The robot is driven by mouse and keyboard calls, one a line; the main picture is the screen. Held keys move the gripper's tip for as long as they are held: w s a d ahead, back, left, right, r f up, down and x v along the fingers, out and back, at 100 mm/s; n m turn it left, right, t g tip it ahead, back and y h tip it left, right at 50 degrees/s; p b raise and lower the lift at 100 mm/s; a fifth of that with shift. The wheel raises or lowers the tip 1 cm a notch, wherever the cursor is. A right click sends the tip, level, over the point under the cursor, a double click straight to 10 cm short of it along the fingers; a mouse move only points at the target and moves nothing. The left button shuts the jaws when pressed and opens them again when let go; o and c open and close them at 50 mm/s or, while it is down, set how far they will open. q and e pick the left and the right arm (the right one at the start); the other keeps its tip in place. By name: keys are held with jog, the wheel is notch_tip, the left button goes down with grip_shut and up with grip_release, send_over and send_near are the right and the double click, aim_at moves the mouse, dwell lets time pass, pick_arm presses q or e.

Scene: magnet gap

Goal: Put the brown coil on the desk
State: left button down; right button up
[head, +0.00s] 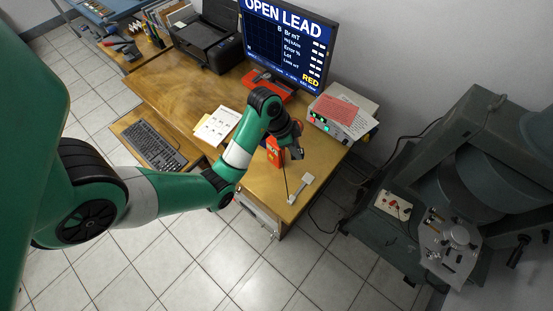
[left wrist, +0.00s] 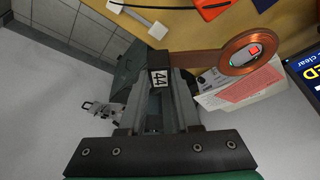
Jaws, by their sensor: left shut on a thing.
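The brown coil (left wrist: 233,61) is a copper-coloured ring on a flat brown strip in the left wrist view. My left gripper (left wrist: 161,68) is shut on the end of this strip, and the ring sticks out to the right of the fingers. A tag marked 44 shows between the fingers. The desk (head: 184,91) is a wooden top in the head view. My left gripper (head: 293,150) is over its right part, by the power supply. The coil is hard to make out there, partly hidden by the arm. My right gripper is not in view.
On the desk are an orange-red meter (head: 273,156), a white probe (head: 301,190), a power supply (head: 330,124) with papers on top, paper sheets (head: 215,127), a monitor (head: 285,45) and a printer (head: 207,42). A large grey magnet (head: 497,150) stands at right. Bare wood lies left of the sheets.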

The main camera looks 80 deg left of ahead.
pick_arm(q)
jog(key=shift+w+d+f, duration=0.2)
jog(key=shift+w+d, duration=0.2)
jog(key=shift+w, duration=0.1)
notch_tip(320, 180, down, 5)
jog(key=b, duration=0.4)
jog(key=shift+r+b, duration=0.15)
jog(key=shift+b, duration=0.25)
notch_tip(320, 180, down, 8)
jog(key=b, duration=0.4)
jog(key=shift+s+f, duration=0.1)
jog(key=shift+f, duration=0.1)
jog(key=shift+f+b, duration=1.2)
jog(key=shift+f, duration=1.2)
jog(key=shift+a, duration=0.1)
jog(key=shift+f, duration=0.15)
jog(key=c, duration=0.6)
grip_release()
